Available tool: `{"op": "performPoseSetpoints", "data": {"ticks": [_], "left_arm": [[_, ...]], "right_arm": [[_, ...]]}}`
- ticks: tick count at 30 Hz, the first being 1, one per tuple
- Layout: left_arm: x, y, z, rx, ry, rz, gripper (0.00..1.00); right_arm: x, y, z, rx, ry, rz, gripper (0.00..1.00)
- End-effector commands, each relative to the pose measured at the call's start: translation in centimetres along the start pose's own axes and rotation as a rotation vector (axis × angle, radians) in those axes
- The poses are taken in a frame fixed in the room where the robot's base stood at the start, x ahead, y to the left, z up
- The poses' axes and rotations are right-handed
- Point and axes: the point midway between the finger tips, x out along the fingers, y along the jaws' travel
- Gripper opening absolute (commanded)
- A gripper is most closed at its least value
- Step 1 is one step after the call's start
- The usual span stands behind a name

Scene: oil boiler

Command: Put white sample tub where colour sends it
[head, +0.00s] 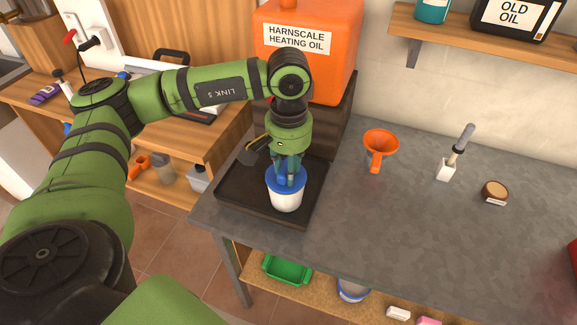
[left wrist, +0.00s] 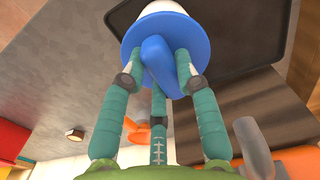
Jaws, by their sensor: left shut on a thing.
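The white sample tub (head: 286,198) has a blue lid (head: 271,180) and is at the dark drip tray (head: 238,200) in the head view. I cannot tell if it rests on the tray or hangs just above it. My left gripper (head: 290,172) points down over the tub and is shut on it from above. In the left wrist view, the teal fingers (left wrist: 162,75) close around the raised blue grip on the lid (left wrist: 130,42). A little of the white tub wall (left wrist: 165,8) shows beyond the lid. My right gripper is in neither view.
An orange heating oil tank (head: 330,70) stands behind the tray. An orange funnel (head: 380,145), a brush in a white holder (head: 446,170) and a small round brown thing (head: 495,191) stand on the grey worktop (head: 400,230). A green tray (head: 287,269) sits on the shelf below.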

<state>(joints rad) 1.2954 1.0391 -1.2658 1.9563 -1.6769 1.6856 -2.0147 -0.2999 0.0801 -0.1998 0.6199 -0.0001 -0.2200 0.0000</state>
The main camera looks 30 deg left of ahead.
Motion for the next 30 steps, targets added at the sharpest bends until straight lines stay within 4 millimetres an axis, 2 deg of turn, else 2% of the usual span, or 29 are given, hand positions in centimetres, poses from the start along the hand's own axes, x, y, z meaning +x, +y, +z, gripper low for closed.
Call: {"op": "performPoseSetpoints", "data": {"ticks": [30], "left_arm": [[0.03, 0.01, 0.01, 0.000, 0.000, 0.000, 0.06]], "right_arm": [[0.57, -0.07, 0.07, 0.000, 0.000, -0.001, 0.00]]}}
